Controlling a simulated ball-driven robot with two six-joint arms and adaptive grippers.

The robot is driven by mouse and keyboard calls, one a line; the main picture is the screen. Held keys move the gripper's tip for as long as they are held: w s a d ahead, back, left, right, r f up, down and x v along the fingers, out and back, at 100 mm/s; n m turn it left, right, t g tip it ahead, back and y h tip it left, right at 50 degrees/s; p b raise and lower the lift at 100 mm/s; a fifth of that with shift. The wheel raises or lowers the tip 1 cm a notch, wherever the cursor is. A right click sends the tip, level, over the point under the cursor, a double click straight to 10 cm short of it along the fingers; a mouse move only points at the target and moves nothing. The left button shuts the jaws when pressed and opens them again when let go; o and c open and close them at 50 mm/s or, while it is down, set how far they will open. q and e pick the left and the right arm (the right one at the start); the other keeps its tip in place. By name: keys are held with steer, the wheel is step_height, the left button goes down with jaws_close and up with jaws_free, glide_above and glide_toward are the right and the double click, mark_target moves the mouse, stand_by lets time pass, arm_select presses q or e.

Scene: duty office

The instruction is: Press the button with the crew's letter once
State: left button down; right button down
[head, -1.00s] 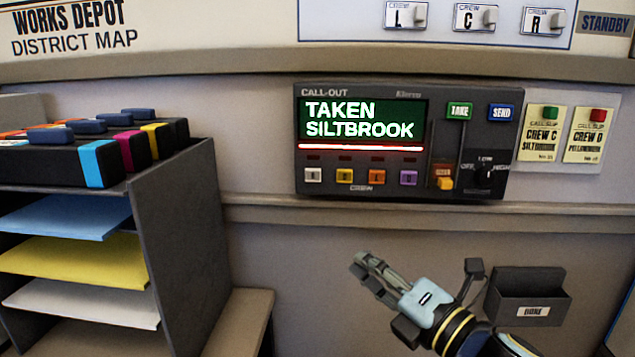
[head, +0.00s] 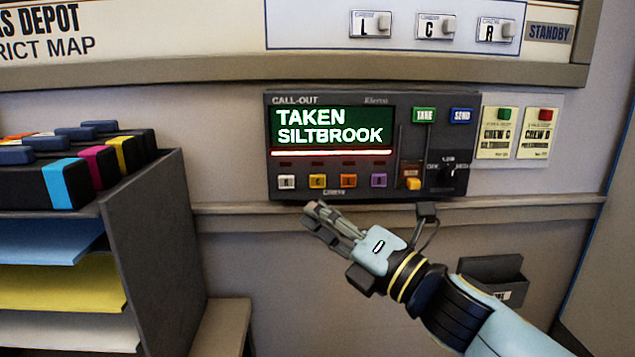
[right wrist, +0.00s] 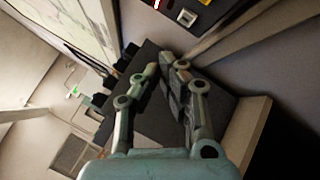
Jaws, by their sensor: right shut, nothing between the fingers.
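The call-out panel (head: 292,186) is a dark box on the wall. Its green screen (head: 330,127) reads TAKEN SILTBROOK. Below the screen is a row of crew buttons: white (head: 287,182), yellow (head: 318,181), orange (head: 348,181) and purple (head: 379,180). The letters on them are too small to read surely. Two call slips hang to the right; the left slip (head: 496,135) reads CREW C SILTBROOK. My right gripper (head: 312,212) is shut and empty, with its tips just below the panel in the picture. In the right wrist view the white button (right wrist: 187,17) shows at the top. My left gripper is out of view.
A green TAKE button (head: 424,115), a blue SEND button (head: 461,115) and a knob (head: 449,174) sit on the panel's right. A dark paper rack (head: 155,250) stands at left. A ledge (head: 500,203) runs below the panel.

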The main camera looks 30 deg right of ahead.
steer(key=shift+w+d, duration=0.55)
steer(key=shift+w, duration=0.6)
steer(key=shift+w+d, duration=0.55)
steer(key=shift+w, duration=0.55)
steer(key=shift+w+d, duration=0.55)
steer(key=shift+w, duration=0.6)
steer(key=shift+w, duration=0.1)
steer(key=shift+w+d+b, duration=0.15)
steer(key=shift+w+b, duration=0.1)
steer(key=shift+b, duration=0.05)
steer(key=shift+w+d, duration=0.15)
steer(key=shift+w, duration=0.2)
steer(key=shift+s, duration=0.1)
steer(key=shift+s+a, duration=0.35)
steer(key=shift+s, duration=0.3)
steer(key=shift+s+a, duration=0.35)
steer(key=shift+s, duration=0.4)
steer(key=shift+s+a, duration=0.4)
steer(key=shift+s, duration=0.35)
steer(key=shift+s+a, duration=0.35)
steer(key=shift+s, duration=0.4)
